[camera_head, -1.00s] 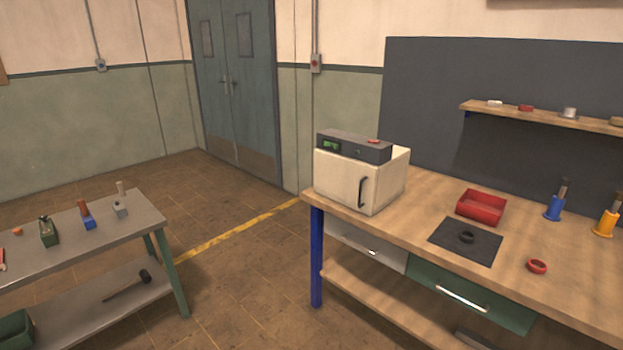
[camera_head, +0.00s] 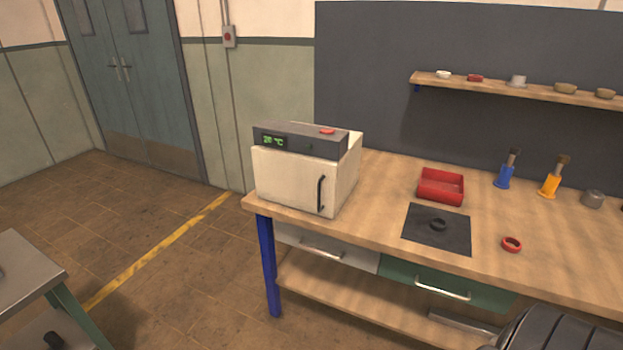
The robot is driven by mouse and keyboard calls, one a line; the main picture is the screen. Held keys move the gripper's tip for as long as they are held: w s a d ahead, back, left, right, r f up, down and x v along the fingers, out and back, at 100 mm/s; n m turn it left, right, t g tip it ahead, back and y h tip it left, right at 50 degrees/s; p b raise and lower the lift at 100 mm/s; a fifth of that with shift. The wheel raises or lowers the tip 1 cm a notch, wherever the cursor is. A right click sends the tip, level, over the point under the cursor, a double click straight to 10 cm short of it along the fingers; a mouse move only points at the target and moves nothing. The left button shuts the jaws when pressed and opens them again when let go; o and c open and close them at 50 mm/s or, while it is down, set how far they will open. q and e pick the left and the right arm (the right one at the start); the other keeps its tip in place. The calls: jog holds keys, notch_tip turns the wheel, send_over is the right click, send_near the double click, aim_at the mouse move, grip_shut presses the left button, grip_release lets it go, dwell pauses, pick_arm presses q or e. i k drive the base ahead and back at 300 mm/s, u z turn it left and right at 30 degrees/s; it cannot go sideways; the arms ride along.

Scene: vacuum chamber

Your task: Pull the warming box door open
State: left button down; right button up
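The warming box (camera_head: 345,185) is a cream box with a dark top panel and a green display. It stands at the left end of the wooden workbench. Its front door (camera_head: 285,180) is shut, with a dark vertical handle (camera_head: 321,194) near the right edge of the door. Neither of my grippers is in view. A dark ribbed part, which seems to be mine, shows at the bottom right, but no fingers show there.
The workbench (camera_head: 385,179) also bears a red tray (camera_head: 441,187), a black mat (camera_head: 418,239) with a dark ring (camera_head: 438,225), a red ring (camera_head: 512,244), and blue (camera_head: 504,177) and orange (camera_head: 548,187) tools. Drawers sit below. A grey table (camera_head: 30,272) is at left. Floor between is clear.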

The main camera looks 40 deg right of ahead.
aim_at(309, 185)
jog(key=z, duration=0.5)
jog(key=i, duration=0.75)
jog(key=z, duration=0.7)
